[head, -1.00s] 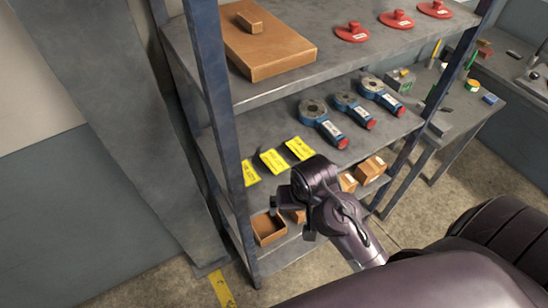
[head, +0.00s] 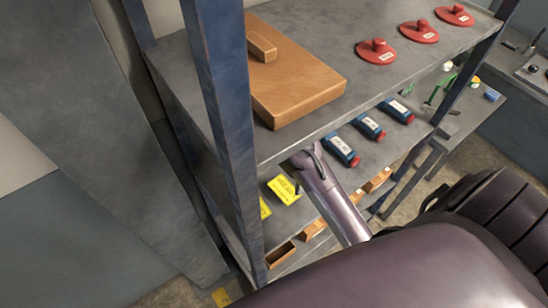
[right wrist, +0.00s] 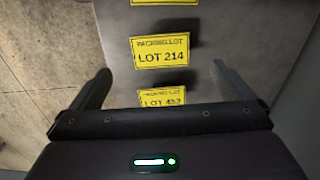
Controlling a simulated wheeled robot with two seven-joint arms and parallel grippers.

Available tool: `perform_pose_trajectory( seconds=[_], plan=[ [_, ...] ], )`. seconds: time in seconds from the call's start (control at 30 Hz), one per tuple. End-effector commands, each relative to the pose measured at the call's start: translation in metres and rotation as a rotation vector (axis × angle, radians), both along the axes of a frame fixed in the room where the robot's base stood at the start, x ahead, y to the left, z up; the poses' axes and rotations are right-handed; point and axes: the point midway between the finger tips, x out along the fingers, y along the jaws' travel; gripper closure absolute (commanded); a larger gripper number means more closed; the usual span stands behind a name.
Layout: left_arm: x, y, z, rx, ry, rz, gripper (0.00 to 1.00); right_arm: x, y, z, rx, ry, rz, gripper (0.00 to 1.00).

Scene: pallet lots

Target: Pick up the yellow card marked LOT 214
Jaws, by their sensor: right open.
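The yellow card marked LOT 214 (right wrist: 160,53) lies flat on the grey shelf in the right wrist view, the middle one of three yellow cards. It appears to be the card (head: 284,190) left of my arm in the head view, where its print is too small to read. My right gripper (right wrist: 162,70) is open and empty, its fingers apart to the left and right of the card column; no contact shows. In the head view my right gripper (head: 300,160) reaches below the upper shelf, partly hidden by its edge. My left gripper is not in view.
Another card marked LOT 452 or similar (right wrist: 162,98) lies nearer the palm; a third (right wrist: 163,2) is cut off above. A blue post (head: 222,110) stands left of the cards. The upper shelf (head: 300,140) overhangs them. Blue tools (head: 342,150) lie to the right.

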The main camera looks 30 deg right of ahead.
Motion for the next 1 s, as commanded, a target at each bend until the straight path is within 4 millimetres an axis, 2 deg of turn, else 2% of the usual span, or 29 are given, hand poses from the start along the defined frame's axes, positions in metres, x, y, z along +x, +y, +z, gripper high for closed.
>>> perform_pose_trajectory(
  seconds=[0.13,0.27,0.43,0.53,0.7,0.83,1.0],
  plan=[
    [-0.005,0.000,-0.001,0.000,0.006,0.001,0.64,0.000,0.000,-0.008,0.001,0.004,-0.009,0.00],
    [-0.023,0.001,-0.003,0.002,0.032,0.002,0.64,0.000,0.000,-0.023,0.002,0.005,-0.008,0.00],
    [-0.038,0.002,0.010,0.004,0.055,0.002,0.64,0.000,-0.003,-0.040,0.003,0.008,-0.009,0.00],
    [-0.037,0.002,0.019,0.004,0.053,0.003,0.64,0.001,-0.005,-0.056,0.004,0.008,-0.009,0.00],
    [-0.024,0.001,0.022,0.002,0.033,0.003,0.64,0.002,-0.005,-0.076,0.001,0.004,-0.007,0.00],
    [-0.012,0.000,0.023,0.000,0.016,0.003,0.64,0.002,-0.005,-0.079,0.001,0.001,-0.007,0.00],
    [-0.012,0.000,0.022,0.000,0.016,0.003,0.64,0.002,-0.005,-0.078,0.001,0.001,-0.007,0.00]
  ],
)
